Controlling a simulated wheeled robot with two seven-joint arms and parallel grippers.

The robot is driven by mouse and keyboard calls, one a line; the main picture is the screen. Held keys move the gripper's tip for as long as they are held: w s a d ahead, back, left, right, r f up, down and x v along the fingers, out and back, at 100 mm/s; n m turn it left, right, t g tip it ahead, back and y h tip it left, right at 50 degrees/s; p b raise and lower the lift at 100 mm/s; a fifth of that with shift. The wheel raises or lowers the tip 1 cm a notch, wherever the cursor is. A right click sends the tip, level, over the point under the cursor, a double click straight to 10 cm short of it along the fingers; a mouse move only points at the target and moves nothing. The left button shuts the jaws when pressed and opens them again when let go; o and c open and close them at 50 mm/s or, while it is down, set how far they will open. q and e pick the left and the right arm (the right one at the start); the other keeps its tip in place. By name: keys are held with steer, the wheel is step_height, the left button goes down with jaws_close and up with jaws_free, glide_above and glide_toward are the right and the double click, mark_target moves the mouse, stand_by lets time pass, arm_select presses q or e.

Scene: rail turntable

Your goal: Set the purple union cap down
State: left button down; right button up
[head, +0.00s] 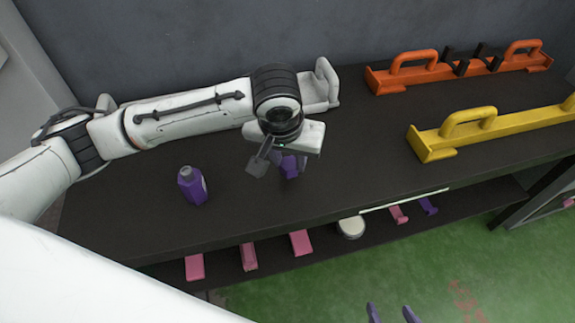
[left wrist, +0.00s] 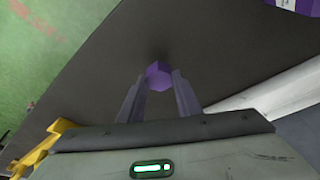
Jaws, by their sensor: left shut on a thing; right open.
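The purple union cap (left wrist: 158,74) is a small faceted piece held between the fingertips of my left gripper (left wrist: 158,84), seen over the dark bench top in the left wrist view. In the head view my left gripper (head: 289,167) points down over the front middle of the bench. Its fingers are purple too, so the cap is hard to tell apart from them there. I cannot tell whether the cap touches the bench. My right gripper (head: 390,311) is open and empty at the bottom edge of the head view, over the green floor.
A purple bottle (head: 192,187) stands left of my left gripper. An orange rail holder (head: 405,75) and a yellow one (head: 435,145) lie on the right of the bench (head: 350,165). A lower shelf carries several pink blocks and a white round piece (head: 351,227). Bench top around the gripper is clear.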

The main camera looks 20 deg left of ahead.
arm_select(q)
steer(key=shift+f, duration=1.1)
steer(key=shift+f, duration=0.15)
steer(key=c, duration=1.3)
jaws_free()
steer(key=p+v, duration=0.1)
steer(key=v, duration=1.1)
steer(key=shift+p, duration=0.4)
